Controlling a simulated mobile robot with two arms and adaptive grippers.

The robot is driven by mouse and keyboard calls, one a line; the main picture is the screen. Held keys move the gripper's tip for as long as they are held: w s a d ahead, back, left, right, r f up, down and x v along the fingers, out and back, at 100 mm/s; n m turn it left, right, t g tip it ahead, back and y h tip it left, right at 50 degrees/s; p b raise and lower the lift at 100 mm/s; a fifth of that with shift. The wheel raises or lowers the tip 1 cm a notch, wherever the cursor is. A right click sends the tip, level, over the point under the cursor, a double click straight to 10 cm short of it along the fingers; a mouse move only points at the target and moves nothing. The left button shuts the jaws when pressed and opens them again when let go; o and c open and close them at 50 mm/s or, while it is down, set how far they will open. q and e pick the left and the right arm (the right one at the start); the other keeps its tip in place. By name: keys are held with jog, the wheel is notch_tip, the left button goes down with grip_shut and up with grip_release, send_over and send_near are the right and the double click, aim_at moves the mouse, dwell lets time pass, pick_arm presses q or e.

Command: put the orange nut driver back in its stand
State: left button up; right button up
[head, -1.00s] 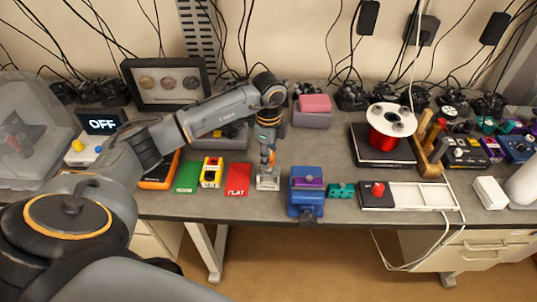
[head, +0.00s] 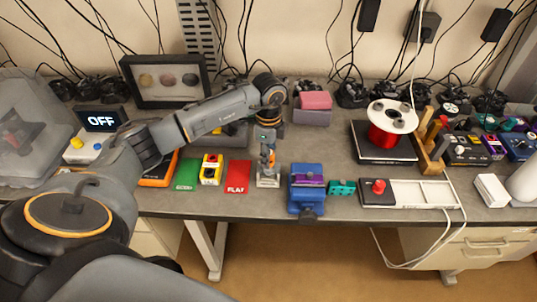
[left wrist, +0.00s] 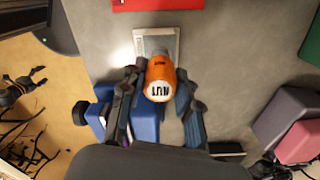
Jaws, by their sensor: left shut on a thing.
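My left gripper (head: 267,156) points down over the bench, with its fingers shut on the orange nut driver (head: 271,158). In the left wrist view the driver (left wrist: 160,76) shows end-on between the fingers, its orange handle marked NUT. The small grey stand (head: 268,182) is on the bench directly below the gripper, near the front edge. In the left wrist view the stand (left wrist: 172,40) shows partly behind the handle. The driver's lower end is hidden, so I cannot tell whether it is inside the stand. My right gripper is not in view.
A red FLAT card (head: 238,177) lies left of the stand. A blue vise (head: 306,192) stands close on its right, with a teal block (head: 342,188) beyond. A pink-topped block (head: 314,101) sits behind. Some bare bench lies between the vise and the pink-topped block.

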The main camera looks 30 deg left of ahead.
pick_arm(q)
jog(key=shift+f+b, duration=0.35)
jog(key=shift+f, duration=0.2)
dwell(0.4)
jog(key=shift+s+f, duration=0.2)
jog(key=shift+f, duration=0.15)
dwell(0.9)
jog(key=o, duration=1)
jog(key=shift+c, duration=0.2)
jog(key=shift+w, duration=0.15)
jog(key=shift+r, duration=0.2)
jog(key=shift+r+p, duration=2.1)
jog(key=shift+r, duration=0.65)
